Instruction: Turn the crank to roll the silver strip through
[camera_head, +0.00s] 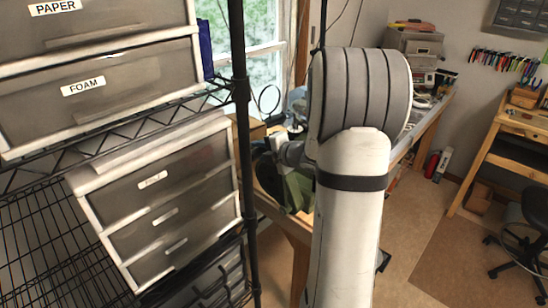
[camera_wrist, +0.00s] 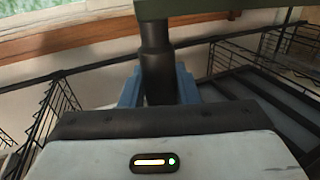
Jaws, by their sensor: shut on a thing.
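In the wrist view, a dark upright round handle (camera_wrist: 156,68) hangs below a dark green bar (camera_wrist: 222,9), which looks like the crank's arm. My gripper (camera_wrist: 158,92) has its two blue fingers on either side of this handle and is shut on it. In the head view, a dark green body (camera_head: 297,187), probably the rolling mill, shows on the wooden bench, partly hidden behind my arm. The silver strip and the rollers cannot be made out in either view.
A black wire rack (camera_head: 240,120) with drawer units (camera_head: 165,195) stands close on the left. A second wooden bench (camera_head: 520,118) and a black stool (camera_head: 530,215) are at right. The floor (camera_head: 425,225) between is largely clear.

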